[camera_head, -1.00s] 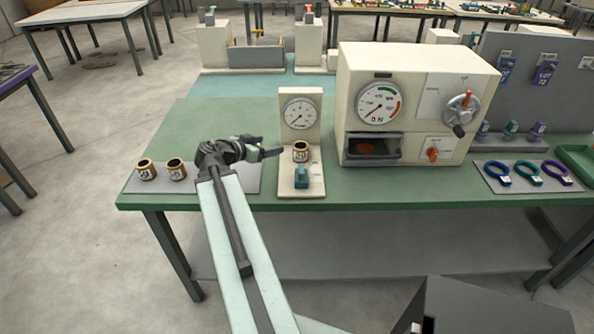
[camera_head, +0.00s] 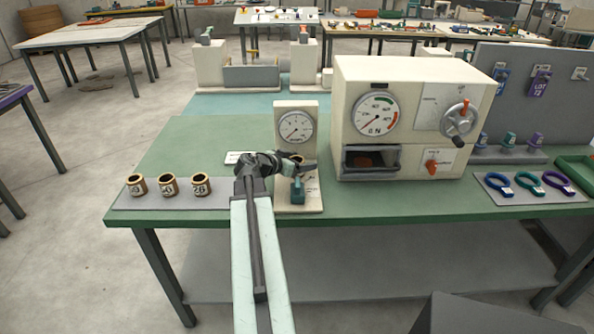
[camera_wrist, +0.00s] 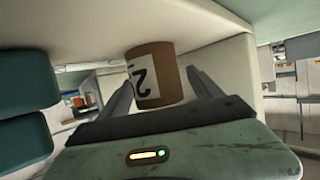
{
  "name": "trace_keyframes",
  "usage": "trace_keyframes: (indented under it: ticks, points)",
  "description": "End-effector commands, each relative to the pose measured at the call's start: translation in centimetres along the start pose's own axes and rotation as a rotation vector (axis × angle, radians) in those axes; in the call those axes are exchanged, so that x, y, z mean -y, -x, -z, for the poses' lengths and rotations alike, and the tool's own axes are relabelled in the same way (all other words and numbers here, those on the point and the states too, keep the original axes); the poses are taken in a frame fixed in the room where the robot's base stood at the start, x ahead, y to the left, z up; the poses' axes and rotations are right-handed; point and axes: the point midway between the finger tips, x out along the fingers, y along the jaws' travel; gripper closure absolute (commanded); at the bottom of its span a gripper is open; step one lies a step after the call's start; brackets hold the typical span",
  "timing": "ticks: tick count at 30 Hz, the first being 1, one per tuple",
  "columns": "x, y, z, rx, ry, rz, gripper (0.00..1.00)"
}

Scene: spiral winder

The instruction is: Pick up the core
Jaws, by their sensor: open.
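A brown core with a white number label (camera_wrist: 168,85) shows in the wrist view, between the two fingers of my gripper (camera_wrist: 160,88). The fingers are open, one on each side of the core, with gaps visible. In the head view my gripper (camera_head: 303,168) is at the small gauge stand (camera_head: 297,203), and the core's rim (camera_head: 297,158) shows just behind it. The rest of that core is hidden by the gripper. Three similar cores, left (camera_head: 137,185), middle (camera_head: 169,185) and right (camera_head: 201,184), stand upright on the grey mat at the left.
The cream machine (camera_head: 410,115) with a dial, slot and crank stands close to the right of the gauge stand. Coloured rings (camera_head: 528,183) lie on a grey mat farther right. The green tabletop (camera_head: 190,145) behind the cores is mostly clear.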

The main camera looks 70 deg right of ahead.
Motion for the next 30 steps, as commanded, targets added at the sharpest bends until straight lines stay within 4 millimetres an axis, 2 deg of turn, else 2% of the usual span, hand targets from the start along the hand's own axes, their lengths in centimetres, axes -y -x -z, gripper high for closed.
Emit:
trace_keyframes:
  ticks: [2,7,14,23,30]
  points:
    - [0.0,-0.8,-0.1,0.0,-0.001,0.0,0.25]
    - [0.0,-0.6,0.0,0.0,-0.001,0.001,0.25]
    - [-0.1,-0.6,0.0,0.0,-0.001,0.0,0.89]
    - [0.0,-0.5,0.3,0.0,-0.001,0.0,0.91]
    - [0.1,0.6,2.4,0.0,0.001,0.004,0.91]
